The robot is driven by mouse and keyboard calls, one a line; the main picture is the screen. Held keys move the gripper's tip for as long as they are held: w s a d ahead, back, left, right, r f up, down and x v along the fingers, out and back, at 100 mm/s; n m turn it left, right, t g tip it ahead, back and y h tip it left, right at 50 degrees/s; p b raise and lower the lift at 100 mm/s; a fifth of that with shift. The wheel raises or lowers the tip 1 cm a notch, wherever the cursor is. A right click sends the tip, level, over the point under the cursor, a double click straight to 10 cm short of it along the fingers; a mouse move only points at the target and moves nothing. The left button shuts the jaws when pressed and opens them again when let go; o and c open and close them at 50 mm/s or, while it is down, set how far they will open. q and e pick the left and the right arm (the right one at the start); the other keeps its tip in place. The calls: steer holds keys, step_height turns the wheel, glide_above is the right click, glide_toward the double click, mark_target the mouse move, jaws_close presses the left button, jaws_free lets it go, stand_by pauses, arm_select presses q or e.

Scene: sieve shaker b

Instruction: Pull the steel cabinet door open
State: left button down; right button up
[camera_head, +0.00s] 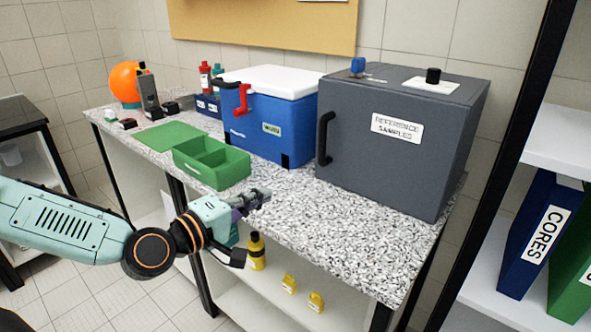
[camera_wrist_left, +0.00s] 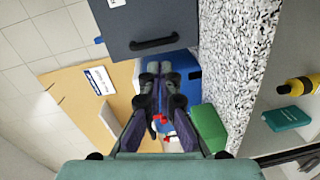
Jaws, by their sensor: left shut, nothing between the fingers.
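The steel cabinet (camera_head: 390,135) is a dark grey box with a "REFERENCE SAMPLES" label, standing on the speckled counter. Its door is closed, with a black bar handle (camera_head: 325,138) on the left part of the front. In the left wrist view the handle (camera_wrist_left: 154,43) shows beyond the fingertips, with a gap between. My left gripper (camera_head: 262,196) is shut and empty, in front of the counter's near edge, below and left of the handle. It also shows in the left wrist view (camera_wrist_left: 160,70). My right gripper is not in view.
A blue cooler (camera_head: 262,130) with a white lid and red latch stands left of the cabinet. A yellow bottle (camera_head: 256,250) stands on the lower shelf. The counter before the cabinet is clear. A black-framed shelf rises at right.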

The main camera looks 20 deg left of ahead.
arm_select(q)
steer(key=w+d+n+b, duration=0.1)
steer(key=w+d+b, duration=0.2)
steer(key=w+b, duration=0.5)
steer(key=shift+w+d+r+n+t+h+b, duration=0.3)
steer(key=shift+d+r+t+b, duration=0.1)
steer(key=shift+b, duration=0.2)
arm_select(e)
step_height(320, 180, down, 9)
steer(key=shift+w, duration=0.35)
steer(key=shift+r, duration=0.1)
arm_select(q)
steer(key=shift+s, duration=0.1)
stand_by(2.0)
